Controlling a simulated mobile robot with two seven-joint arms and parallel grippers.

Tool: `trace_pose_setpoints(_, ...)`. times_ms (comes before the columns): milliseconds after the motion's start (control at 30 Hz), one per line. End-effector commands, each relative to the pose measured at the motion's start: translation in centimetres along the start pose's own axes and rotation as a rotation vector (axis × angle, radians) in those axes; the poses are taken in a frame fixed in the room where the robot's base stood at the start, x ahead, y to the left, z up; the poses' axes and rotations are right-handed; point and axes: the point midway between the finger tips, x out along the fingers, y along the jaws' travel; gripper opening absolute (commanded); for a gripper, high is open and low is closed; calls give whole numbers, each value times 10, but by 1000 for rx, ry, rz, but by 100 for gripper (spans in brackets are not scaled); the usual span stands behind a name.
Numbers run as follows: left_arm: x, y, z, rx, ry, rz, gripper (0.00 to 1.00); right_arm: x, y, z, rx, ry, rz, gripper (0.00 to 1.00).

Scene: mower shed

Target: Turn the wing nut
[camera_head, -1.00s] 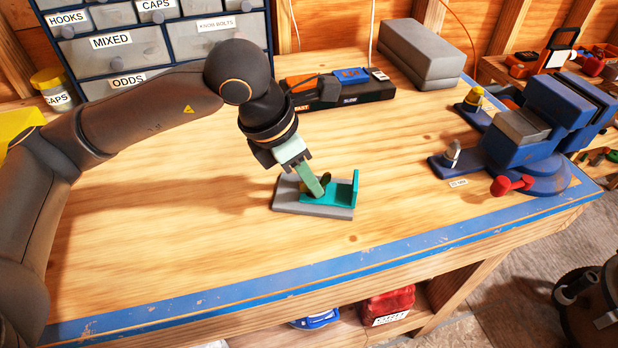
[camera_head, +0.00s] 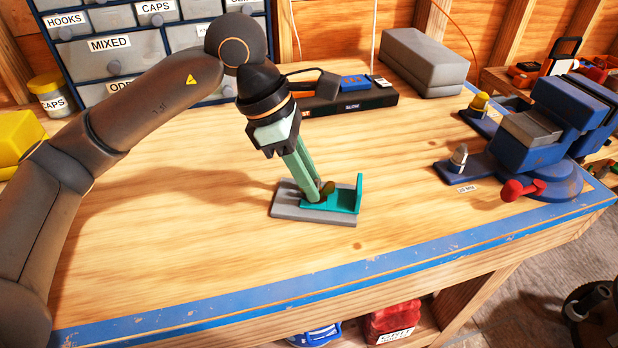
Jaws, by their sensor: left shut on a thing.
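The wing nut (camera_head: 327,188) is a small brass-coloured piece on the teal bracket (camera_head: 345,203). The bracket lies on a grey base plate (camera_head: 290,210) on the workbench, with its upright wall at the right. My left gripper (camera_head: 322,192) reaches down from the upper left, its pale green fingers shut on the wing nut. The fingers hide part of the nut and whatever it is threaded on. My right gripper is out of the picture.
A blue vise (camera_head: 530,140) with a red handle stands at the right of the workbench. A grey block (camera_head: 424,62) and a black charger strip (camera_head: 350,103) lie at the back. Labelled drawers (camera_head: 112,62) stand back left. The bench front is clear.

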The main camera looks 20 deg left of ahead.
Motion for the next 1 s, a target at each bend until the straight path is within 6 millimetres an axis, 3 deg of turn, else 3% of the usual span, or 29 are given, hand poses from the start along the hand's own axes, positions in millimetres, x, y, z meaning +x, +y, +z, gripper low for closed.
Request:
trace_pose_setpoints(367,-1,0,1,6,-4,0,0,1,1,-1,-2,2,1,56)
trace_pose_setpoints(400,-1,0,1,6,-4,0,28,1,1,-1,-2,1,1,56)
trace_pose_setpoints(633,-1,0,1,5,-2,0,54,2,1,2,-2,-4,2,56)
trace_pose_setpoints(1000,-7,1,0,4,-1,1,56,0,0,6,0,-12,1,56)
